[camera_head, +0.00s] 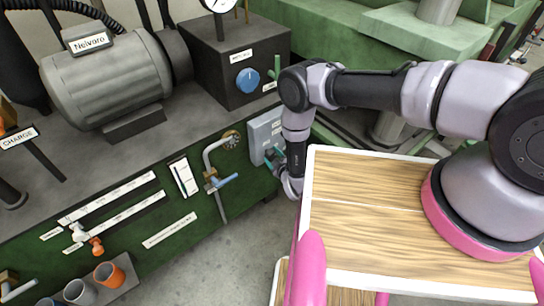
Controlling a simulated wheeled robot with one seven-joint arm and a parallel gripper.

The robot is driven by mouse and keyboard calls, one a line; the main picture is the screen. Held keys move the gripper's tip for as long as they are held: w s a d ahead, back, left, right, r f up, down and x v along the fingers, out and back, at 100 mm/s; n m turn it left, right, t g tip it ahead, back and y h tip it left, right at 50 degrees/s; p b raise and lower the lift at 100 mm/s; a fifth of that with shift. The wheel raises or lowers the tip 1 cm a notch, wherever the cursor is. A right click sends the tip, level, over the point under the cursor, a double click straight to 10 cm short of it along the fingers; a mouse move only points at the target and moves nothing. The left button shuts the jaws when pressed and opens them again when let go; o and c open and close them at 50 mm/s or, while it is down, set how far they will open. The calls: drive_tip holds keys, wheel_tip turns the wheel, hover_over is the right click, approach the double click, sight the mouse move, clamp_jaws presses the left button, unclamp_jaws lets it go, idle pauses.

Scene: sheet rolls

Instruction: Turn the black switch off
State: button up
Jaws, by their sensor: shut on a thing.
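A grey switch box (262,132) is mounted on the green front of the machine bench, right of the bent pipe. My arm reaches down in front of it from the right. My gripper (274,157) is at the lower right side of this box, at its front, and is shut. The black switch is too small and too covered by my gripper and wrist to make out clearly; a small dark part shows between the fingers at the box. Whether the switch stands on or off cannot be told.
A black box (235,75) with a blue knob (247,80) and gauge stands on the bench above. A pipe with a blue-handled valve (222,181) is left of the switch box. My wooden-topped base fills the lower right. Grey floor (205,250) is free in front of the bench.

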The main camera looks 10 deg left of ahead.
drive_tip(key=n+t, duration=0.2)
drive_tip(key=n, duration=0.1)
drive_tip(key=shift+s+f+h, duration=0.1)
drive_tip(key=shift+h, duration=0.2)
drive_tip(key=shift+n+t, duration=0.7)
drive_tip(key=shift+n, duration=1.1)
drive_tip(key=o, duration=1.4)
